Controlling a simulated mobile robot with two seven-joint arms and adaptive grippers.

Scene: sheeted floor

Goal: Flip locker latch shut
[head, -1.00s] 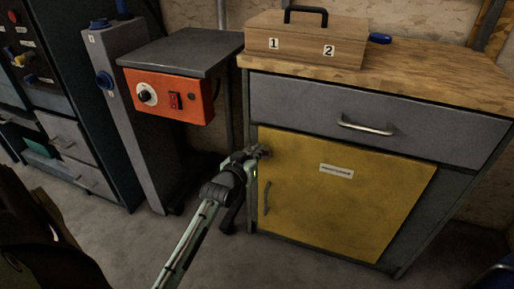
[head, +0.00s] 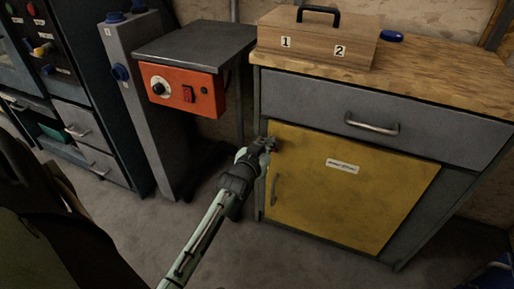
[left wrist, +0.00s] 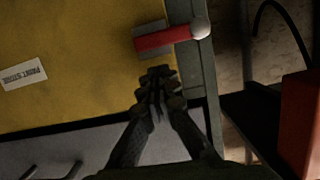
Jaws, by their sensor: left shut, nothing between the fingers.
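The yellow locker door (head: 350,200) is closed flat on the grey cabinet, with a paper label and a grey handle (head: 274,190). In the left wrist view, the latch (left wrist: 165,39) is a red lever with a white knob (left wrist: 200,27) on a grey plate. The lever lies across the door's edge, its knob over the grey frame. My left gripper (head: 270,145) is at the door's upper left corner and hides the latch in the head view. Its fingers (left wrist: 158,76) are shut and empty, just beside the lever; I cannot tell if they touch. My right gripper is not in view.
A grey drawer (head: 380,115) is above the door. A wooden box (head: 318,42) stands on the cabinet top. An orange control box (head: 183,90) under a grey table stands left of the cabinet. The floor in front is clear.

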